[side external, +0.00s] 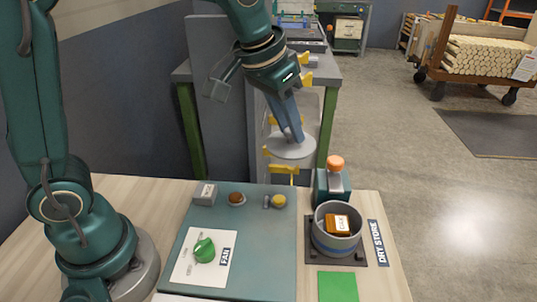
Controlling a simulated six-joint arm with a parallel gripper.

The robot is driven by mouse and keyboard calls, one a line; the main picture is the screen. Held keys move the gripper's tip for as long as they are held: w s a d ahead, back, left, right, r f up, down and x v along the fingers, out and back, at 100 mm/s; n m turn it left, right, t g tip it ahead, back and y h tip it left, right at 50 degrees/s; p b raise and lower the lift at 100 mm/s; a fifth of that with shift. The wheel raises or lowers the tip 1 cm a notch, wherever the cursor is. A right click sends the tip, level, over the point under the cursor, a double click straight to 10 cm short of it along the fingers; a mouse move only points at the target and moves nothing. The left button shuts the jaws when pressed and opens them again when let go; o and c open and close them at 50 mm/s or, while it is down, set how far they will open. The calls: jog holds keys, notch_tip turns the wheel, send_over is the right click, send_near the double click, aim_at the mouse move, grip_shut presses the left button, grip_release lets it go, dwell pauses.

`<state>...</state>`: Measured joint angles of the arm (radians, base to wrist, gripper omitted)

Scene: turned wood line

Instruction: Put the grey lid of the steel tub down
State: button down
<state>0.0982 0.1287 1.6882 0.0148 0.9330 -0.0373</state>
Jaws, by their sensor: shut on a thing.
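My gripper (290,133) is shut on the grey lid (291,151), a flat round disc. It holds the lid in the air, behind and left of the tub in the picture. The grip point itself is partly hidden by the fingers. The steel tub (318,238) stands uncovered on a dark square base (363,259) beside the "DRY STORE" label. An orange-brown block (337,223) with a white label sits inside the tub.
A green square (338,287) lies clear in front of the tub. A teal block with an orange knob (335,163) stands just behind the tub. Left of it is a teal panel (264,245) with a green knob (204,250), a "FAN" label and small controls.

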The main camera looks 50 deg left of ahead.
jog(key=s+a+f, duration=0.3)
jog(key=s+a, duration=0.1)
jog(key=s, duration=0.7)
jog(key=shift+n, duration=0.4)
jog(key=d+f, duration=0.2)
jog(key=d, duration=0.1)
jog(key=d+f, duration=0.2)
jog(key=d, duration=0.2)
jog(key=d+f, duration=0.3)
jog(key=d, duration=0.1)
jog(key=shift+s, duration=0.4)
jog(key=shift+f, duration=2.05)
jog(key=shift+f, duration=0.1)
jog(key=c, duration=1)
grip_release()
jog(key=o, duration=0.4)
jog(key=shift+c, duration=0.2)
